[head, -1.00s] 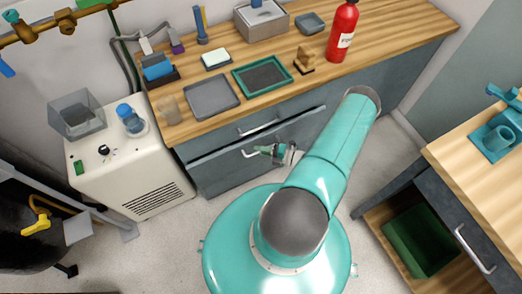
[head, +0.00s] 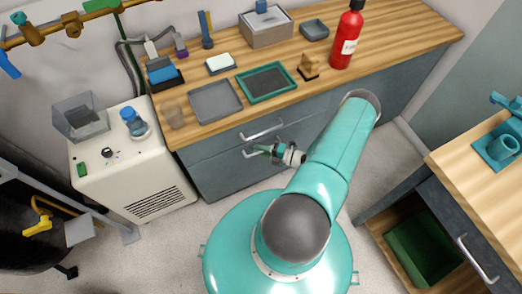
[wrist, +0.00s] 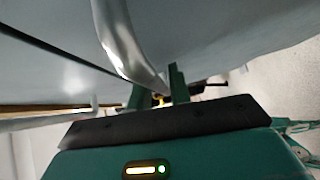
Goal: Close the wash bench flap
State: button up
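The wash bench flap (head: 225,174) is the grey-blue front panel under the wooden counter, with a silver bar handle (head: 252,154) near its top edge. In the head view it stands nearly flush with the bench front; I cannot tell whether it is fully shut. My gripper (head: 268,149) is at the right end of this handle. In the wrist view the handle (wrist: 122,45) runs down close in front of my fingers (wrist: 155,92), which stand apart with a gap between them. The flap surface (wrist: 220,30) fills the upper part of that view.
A second bar handle (head: 262,132) sits just above, on the panel under the counter. A white machine (head: 135,180) stands to the left. A wooden-topped bench (head: 480,180) with an open lower shelf holding a green bin (head: 425,243) is at right. Floor is clear around my base.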

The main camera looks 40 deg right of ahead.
jog(key=shift+s, duration=0.1)
jog(key=v, duration=1.3)
jog(key=shift+s, duration=0.3)
jog(key=shift+d+r, duration=0.1)
jog(key=shift+d, duration=0.05)
